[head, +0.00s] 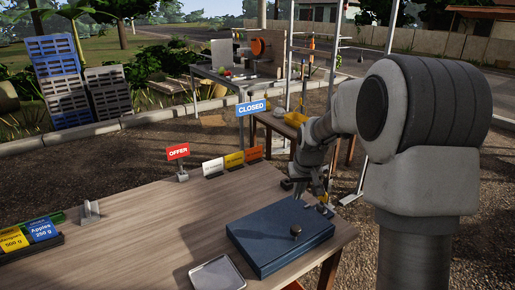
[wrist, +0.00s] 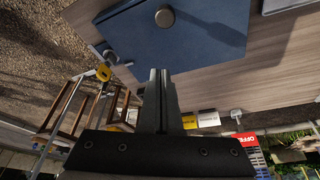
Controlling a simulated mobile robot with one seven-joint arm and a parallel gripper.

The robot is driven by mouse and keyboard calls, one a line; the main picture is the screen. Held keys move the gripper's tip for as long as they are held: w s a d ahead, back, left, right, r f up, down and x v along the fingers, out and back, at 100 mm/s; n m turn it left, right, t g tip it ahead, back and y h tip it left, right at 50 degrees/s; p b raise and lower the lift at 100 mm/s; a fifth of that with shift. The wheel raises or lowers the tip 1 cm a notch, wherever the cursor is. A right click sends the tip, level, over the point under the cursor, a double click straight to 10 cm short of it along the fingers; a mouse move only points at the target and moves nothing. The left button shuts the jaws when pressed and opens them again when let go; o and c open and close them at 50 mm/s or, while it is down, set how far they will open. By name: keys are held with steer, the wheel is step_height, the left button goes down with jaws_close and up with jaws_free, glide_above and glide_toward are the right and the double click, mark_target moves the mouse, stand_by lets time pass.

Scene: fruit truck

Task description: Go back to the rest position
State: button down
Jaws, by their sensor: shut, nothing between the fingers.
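My gripper (head: 322,203) is at the far right edge of the wooden table (head: 150,235), just behind a blue box with a closed lid and a round knob (head: 272,240). In the wrist view my gripper (wrist: 161,75) has its two fingers together and empty. There the blue box (wrist: 205,35) lies beyond the fingertips, apparently below them. I cannot tell the exact gap between fingertips and box.
A metal tray (head: 216,274) lies at the table's front. A CLOSED sign (head: 251,108) and a second table stand behind. The table's middle left is clear.

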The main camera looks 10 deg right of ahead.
steer(key=s+a+r, duration=0.3)
steer(key=s+r, duration=0.5)
steer(key=r, duration=0.1)
steer(key=s+a+r+p, duration=0.1)
steer(key=s+r, duration=0.2)
steer(key=s, duration=0.8)
steer(key=s+a+r+t+p, duration=0.1)
steer(key=s+a+r, duration=0.1)
steer(key=s, duration=1)
steer(key=shift+s+a+r+t, duration=0.15)
steer(key=shift+a+r+t, duration=0.15)
steer(key=shift+r, duration=0.15)
steer(key=shift+d, duration=0.15)
